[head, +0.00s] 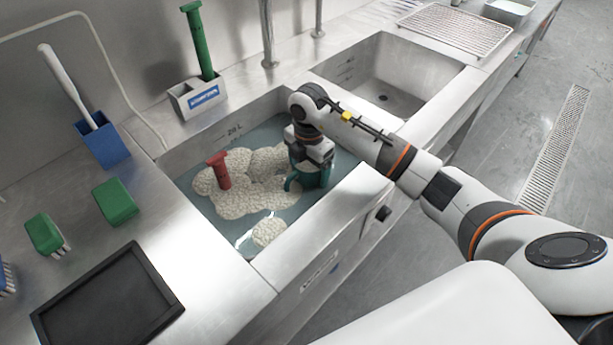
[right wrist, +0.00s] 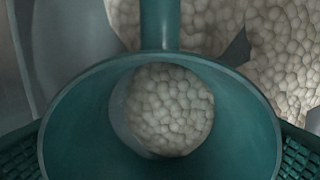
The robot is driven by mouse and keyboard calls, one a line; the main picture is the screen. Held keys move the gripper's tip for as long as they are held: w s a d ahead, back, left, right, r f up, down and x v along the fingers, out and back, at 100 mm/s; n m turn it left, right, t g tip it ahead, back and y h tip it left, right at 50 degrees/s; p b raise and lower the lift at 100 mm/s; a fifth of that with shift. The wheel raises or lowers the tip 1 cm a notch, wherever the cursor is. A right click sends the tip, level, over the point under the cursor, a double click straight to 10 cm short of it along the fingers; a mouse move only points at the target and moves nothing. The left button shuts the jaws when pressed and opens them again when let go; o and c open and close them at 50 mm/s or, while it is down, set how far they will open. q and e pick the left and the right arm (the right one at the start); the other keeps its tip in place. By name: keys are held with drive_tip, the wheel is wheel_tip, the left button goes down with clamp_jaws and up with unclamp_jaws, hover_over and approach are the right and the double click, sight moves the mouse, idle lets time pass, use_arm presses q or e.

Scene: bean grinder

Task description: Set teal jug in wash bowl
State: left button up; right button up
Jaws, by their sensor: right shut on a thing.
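The teal jug (head: 312,179) is at the right side of the water-filled left basin, which I take as the wash bowl (head: 200,150). My right gripper (head: 311,160) reaches down over the basin and is shut on the jug. The jug's lower part sits at the foam and water; whether it touches the bottom is hidden. In the right wrist view the jug's round mouth (right wrist: 75,115) faces the camera, with its handle at the top and pale foam showing inside. My left gripper is not in view.
A red-handled tool (head: 219,170) stands in the foam (head: 245,195) left of the jug. The right basin (head: 390,75) is empty. Green brushes (head: 115,201), a dark tray (head: 108,300), a blue holder (head: 104,146) and a grey holder (head: 198,97) stand on the counter.

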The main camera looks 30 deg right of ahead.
drive_tip(key=shift+f, duration=1.65)
drive_tip(key=shift+f, duration=0.15)
drive_tip(key=o, duration=0.8)
drive_tip(key=shift+o, duration=0.2)
wheel_tip(320, 180, up, 12)
drive_tip(key=shift+r, duration=0.2)
